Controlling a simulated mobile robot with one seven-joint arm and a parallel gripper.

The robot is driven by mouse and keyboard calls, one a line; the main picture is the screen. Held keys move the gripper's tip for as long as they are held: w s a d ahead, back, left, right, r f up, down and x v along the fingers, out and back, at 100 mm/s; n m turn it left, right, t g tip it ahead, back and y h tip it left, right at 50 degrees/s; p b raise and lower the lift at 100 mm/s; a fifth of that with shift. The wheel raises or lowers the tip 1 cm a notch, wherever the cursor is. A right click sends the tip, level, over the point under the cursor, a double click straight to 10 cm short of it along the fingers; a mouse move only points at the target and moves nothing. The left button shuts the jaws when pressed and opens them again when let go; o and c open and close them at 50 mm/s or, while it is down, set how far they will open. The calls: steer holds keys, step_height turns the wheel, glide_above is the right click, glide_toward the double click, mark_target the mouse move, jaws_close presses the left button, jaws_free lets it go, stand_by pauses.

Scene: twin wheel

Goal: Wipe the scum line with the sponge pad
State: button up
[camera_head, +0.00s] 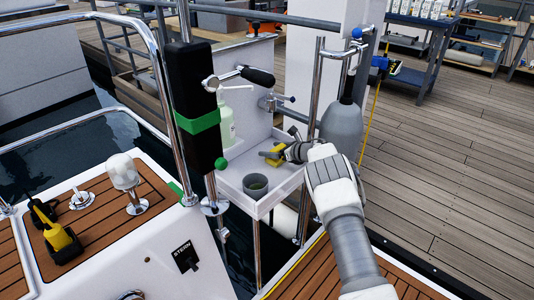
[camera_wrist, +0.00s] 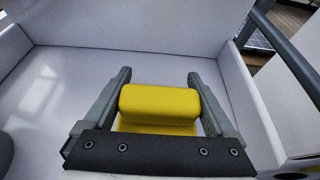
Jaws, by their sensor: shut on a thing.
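My gripper (camera_wrist: 159,104) is shut on a yellow sponge pad (camera_wrist: 158,103), with one finger at each side of it in the wrist view. In the head view my gripper (camera_head: 283,156) holds the yellow sponge pad (camera_head: 272,157) over the white tray shelf (camera_head: 263,207). I cannot tell whether the pad touches the tray floor. I cannot make out a scum line in either view.
A dark grey cup (camera_head: 255,187) stands in the tray's near corner, and a pale green pump bottle (camera_head: 226,125) stands at its left. A black post with a green band (camera_head: 196,110) and metal rails flank the tray. Dark water (camera_head: 88,128) shows at left.

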steer(key=shift+w+d, duration=0.15)
steer(key=shift+r, duration=0.7)
steer(key=shift+r, duration=0.15)
steer(key=shift+r+p, duration=0.85)
steer(key=shift+r, duration=0.5)
steer(key=shift+r, duration=0.15)
steer(key=shift+r+p, duration=0.6)
steer(key=shift+r, duration=1.3)
